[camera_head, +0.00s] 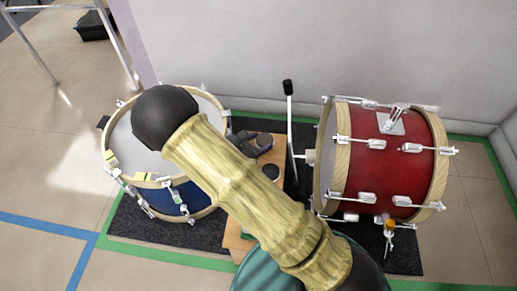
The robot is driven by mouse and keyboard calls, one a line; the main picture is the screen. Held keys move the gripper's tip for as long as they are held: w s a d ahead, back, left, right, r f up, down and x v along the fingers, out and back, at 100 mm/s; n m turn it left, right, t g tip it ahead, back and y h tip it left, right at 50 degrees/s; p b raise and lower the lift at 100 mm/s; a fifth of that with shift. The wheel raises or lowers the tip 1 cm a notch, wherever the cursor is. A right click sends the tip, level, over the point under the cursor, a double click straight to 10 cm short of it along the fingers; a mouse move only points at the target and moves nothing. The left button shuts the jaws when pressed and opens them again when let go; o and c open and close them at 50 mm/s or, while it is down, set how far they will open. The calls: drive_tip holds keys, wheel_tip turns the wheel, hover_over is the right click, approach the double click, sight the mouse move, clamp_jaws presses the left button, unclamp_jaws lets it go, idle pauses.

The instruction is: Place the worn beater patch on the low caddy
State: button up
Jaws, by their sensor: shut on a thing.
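My arm's bamboo-patterned link runs across the middle of the head view and hides much of what lies behind it. My gripper cannot be made out. A low wooden piece (236,238), possibly the low caddy, shows in part beside my arm between the two drums. Small dark rounded pieces (270,171) show just right of my arm, near the beater.
A blue drum (178,198) stands at the left and a red bass drum (392,160) lies on its side at the right. A black-headed beater (288,88) stands upright by the red drum. A dark mat (135,226) lies beneath. A grey wall (240,50) closes the back.

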wheel_tip(320, 180, down, 4)
drive_tip(key=shift+r+b, duration=0.25)
drive_tip(key=shift+b, duration=0.7)
drive_tip(key=shift+r, duration=0.1)
drive_tip(key=o, duration=1)
drive_tip(key=shift+c, duration=0.2)
